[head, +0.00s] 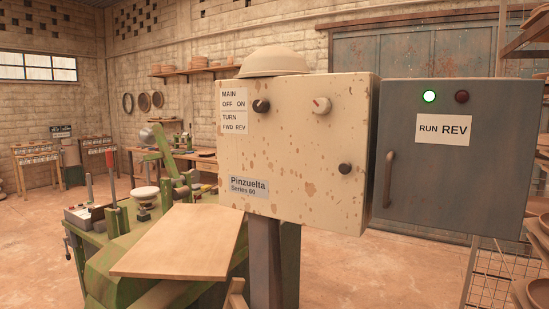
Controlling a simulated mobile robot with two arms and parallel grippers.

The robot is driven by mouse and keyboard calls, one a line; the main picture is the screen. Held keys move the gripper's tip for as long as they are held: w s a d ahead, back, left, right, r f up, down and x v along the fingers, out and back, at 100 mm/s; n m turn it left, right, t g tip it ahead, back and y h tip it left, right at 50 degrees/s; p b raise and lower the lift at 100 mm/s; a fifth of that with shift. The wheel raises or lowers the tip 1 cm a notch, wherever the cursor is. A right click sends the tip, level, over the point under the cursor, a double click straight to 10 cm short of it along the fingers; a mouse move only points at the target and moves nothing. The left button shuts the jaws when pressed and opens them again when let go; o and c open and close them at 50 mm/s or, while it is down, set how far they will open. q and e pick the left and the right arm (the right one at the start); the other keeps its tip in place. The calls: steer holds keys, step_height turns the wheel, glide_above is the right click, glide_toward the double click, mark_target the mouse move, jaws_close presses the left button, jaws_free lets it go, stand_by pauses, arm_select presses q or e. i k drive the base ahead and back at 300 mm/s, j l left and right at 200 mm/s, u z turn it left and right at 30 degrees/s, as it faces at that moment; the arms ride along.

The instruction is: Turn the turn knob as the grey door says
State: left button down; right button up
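A black knob (261,106) sits right beside these labels. A pale knob with a reddish mark (321,105) sits farther right. A dark round knob or button (345,168) is lower right. Which one is the turn knob I cannot tell for sure, and the knob positions are too small to read. Neither of my grippers is in view.
On the grey door a green lamp (429,96) is lit and a red lamp (462,96) is dark; a handle (389,180) is at its left. A wooden board (185,245) juts out below left of the box, over a green machine (110,250). Shelves stand at the right edge.

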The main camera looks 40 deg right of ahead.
mark_target(321, 105)
steer(key=z, duration=1.4)
